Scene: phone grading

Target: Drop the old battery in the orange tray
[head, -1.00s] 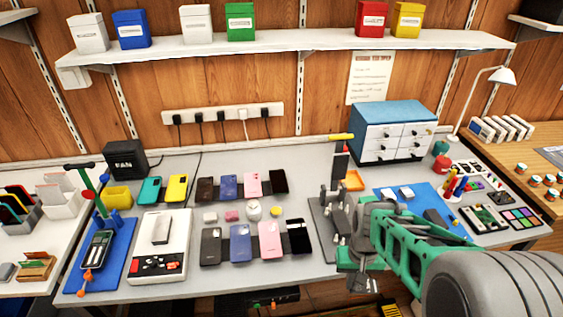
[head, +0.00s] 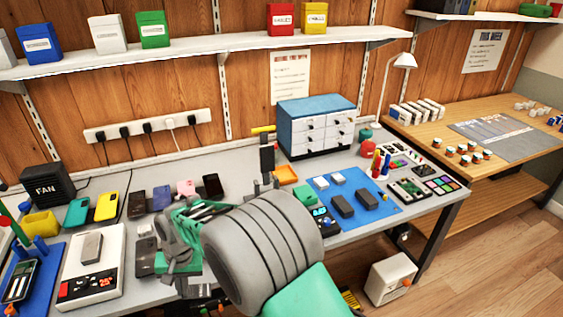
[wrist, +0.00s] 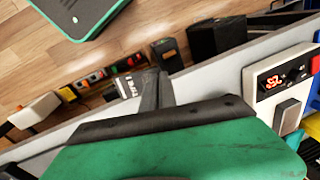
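No battery can be named for certain. A grey block (head: 92,247) lies on the white device with a red display, and two dark blocks (head: 341,204) lie on the blue mat. The grey block also shows at the right of the wrist view (wrist: 287,114). My gripper (head: 178,272) is over the front of the bench, left of the tray and right of the white device.
A stand with a yellow handle (head: 264,131) rises just left of the tray. Phones (head: 137,202) lie left of my arm, which hides others. The blue mat (head: 385,213) with parts lies right of the tray. A white bin (head: 391,278) stands on the floor.

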